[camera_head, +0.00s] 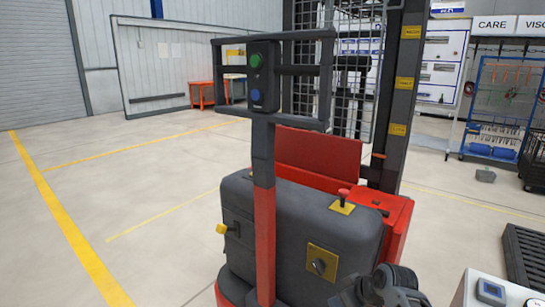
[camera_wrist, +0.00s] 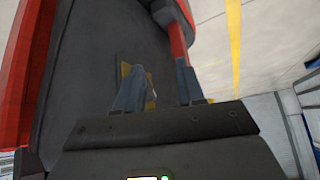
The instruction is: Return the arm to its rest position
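My arm (camera_head: 395,290) shows at the bottom edge of the head view, folded low in front of a red and grey lift truck (camera_head: 300,225). Most of the arm is cut off by the frame. In the wrist view my gripper (camera_wrist: 160,70) has its two blue-grey fingers apart with a gap between them. No held object shows between them. Beyond the fingers are the truck's dark grey housing (camera_wrist: 95,65), part of a yellow plate and the red post (camera_wrist: 178,25). I cannot tell how far the fingertips are from the housing.
The truck carries a control box (camera_head: 256,80) with green and blue buttons, a red knob (camera_head: 343,193) and a yellow switch plate (camera_head: 322,261). A white console (camera_head: 500,291) and a dark crate (camera_head: 525,258) stand at right. Open floor lies at left.

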